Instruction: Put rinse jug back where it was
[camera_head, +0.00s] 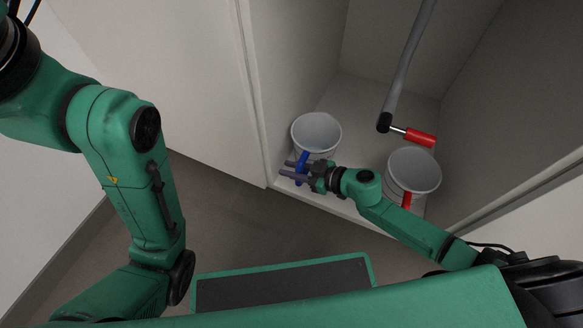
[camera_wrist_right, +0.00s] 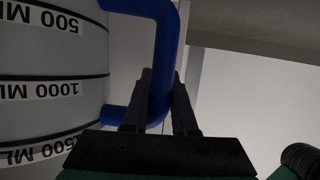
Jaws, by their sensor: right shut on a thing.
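A white jug with a blue handle (camera_head: 316,131) stands upright at the left of the cabinet floor, near its front edge. My right gripper (camera_head: 288,170) is at its front and shut on the blue handle. In the right wrist view the blue handle (camera_wrist_right: 167,40) runs between my two fingers, and the jug's wall (camera_wrist_right: 45,65) shows measure marks. I cannot tell whether the jug's base touches the floor. A second white jug with a red handle (camera_head: 414,169) stands to the right, partly hidden by my right forearm. My left gripper is out of view.
Cabinet walls stand at left and right. The cabinet floor (camera_head: 365,105) behind the jugs is clear.

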